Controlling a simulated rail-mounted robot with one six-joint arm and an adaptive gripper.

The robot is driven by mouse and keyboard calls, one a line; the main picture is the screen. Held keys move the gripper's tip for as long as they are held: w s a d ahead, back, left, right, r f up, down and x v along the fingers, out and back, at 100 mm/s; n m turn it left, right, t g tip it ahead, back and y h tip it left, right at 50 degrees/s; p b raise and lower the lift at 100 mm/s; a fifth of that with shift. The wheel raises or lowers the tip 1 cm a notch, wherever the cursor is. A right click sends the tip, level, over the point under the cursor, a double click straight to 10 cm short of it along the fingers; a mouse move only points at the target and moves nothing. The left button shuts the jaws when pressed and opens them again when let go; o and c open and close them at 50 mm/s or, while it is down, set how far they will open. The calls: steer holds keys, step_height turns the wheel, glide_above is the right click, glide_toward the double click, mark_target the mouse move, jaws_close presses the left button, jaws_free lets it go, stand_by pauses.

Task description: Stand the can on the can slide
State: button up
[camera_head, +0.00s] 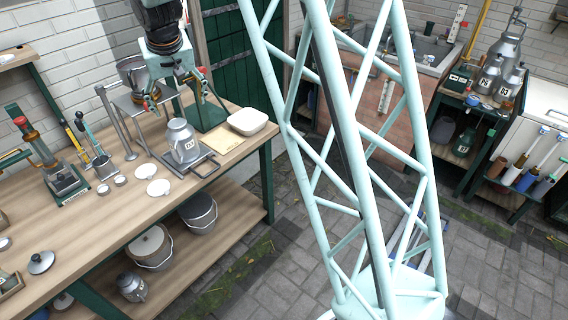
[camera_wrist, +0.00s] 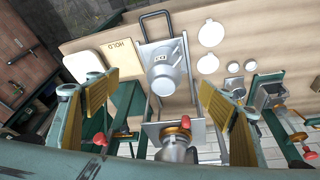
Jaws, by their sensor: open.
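My gripper (camera_head: 178,95) is open and empty above the bench, behind and above the can. Its two padded fingers spread wide in the wrist view (camera_wrist: 157,95). The can's contact with the slide is partly hidden.
A HOLD board (camera_head: 204,151) and white tub (camera_head: 248,122) stand right of the can. White discs (camera_head: 158,187) lie left. More cans (camera_head: 490,76) stand on a cart at right.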

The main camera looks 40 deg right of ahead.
steer(key=s+r, duration=0.8)
steer(key=s, duration=0.5)
steer(key=s+r, duration=0.8)
steer(key=s, duration=0.5)
steer(key=s+n, duration=0.1)
steer(key=s, duration=3)
steer(key=shift+r+g+y, duration=0.15)
steer(key=shift+g+y, duration=0.15)
steer(key=shift+s, duration=0.15)
steer(key=shift+r, duration=0.1)
